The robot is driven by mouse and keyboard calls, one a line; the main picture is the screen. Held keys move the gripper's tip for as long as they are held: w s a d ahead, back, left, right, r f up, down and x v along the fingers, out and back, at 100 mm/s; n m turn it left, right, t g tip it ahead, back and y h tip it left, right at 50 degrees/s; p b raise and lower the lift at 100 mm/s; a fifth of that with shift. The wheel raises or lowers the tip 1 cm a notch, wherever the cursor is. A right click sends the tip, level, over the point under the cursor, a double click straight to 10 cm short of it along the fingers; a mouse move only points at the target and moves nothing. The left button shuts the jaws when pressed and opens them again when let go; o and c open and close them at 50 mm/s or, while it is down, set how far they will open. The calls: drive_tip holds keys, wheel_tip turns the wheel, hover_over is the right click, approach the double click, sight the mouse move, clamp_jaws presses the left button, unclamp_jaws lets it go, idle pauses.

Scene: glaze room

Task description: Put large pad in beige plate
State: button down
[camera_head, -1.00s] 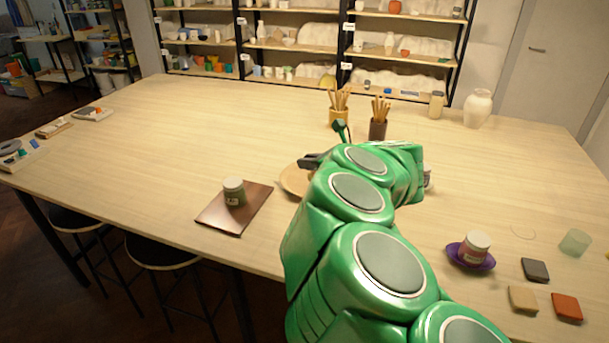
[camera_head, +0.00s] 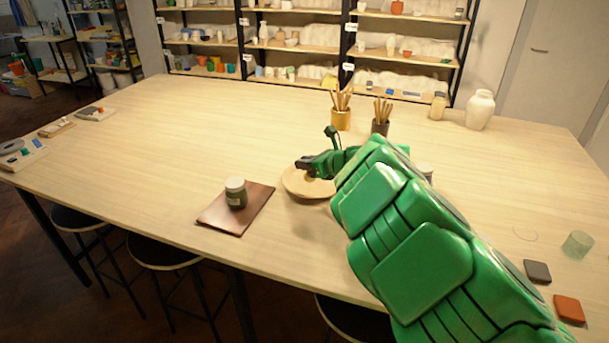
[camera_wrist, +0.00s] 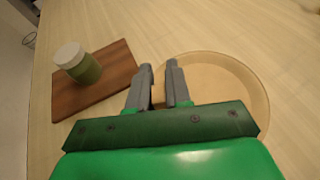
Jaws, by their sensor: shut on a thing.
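The beige plate (camera_head: 296,187) is a round, shallow dish on the table, partly covered by my arm. In the wrist view the plate (camera_wrist: 245,75) lies under and to the right of my fingers. My gripper (camera_head: 305,164) is over the plate's far-left part. In the wrist view my gripper (camera_wrist: 160,73) is shut on a small tan thing (camera_wrist: 158,95), likely the large pad, mostly hidden between the fingers. I cannot tell whether it touches the plate.
A lidded jar (camera_head: 236,194) stands on a brown board (camera_head: 216,216) left of the plate. Cups of brushes (camera_head: 341,118) stand behind. A grey pad (camera_head: 537,271), an orange pad (camera_head: 569,309) and a greenish glass (camera_head: 577,244) are at the right. The table's left middle is clear.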

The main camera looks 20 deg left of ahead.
drive_tip(key=shift+w+a+f, duration=0.3)
drive_tip(key=shift+w+f, duration=0.2)
drive_tip(key=shift+f, duration=0.25)
drive_tip(key=shift+w+a+f, duration=0.3)
drive_tip(key=shift+w+f, duration=0.2)
drive_tip(key=shift+f, duration=1.75)
drive_tip(key=c, duration=1.1)
unclamp_jaws()
drive_tip(key=shift+f, duration=0.1)
drive_tip(key=shift+o, duration=0.2)
drive_tip(key=shift+d, duration=0.15)
drive_tip(key=v, duration=1.1)
drive_tip(key=shift+d+r, duration=0.25)
drive_tip(key=shift+r, duration=0.15)
drive_tip(key=shift+s, duration=0.1)
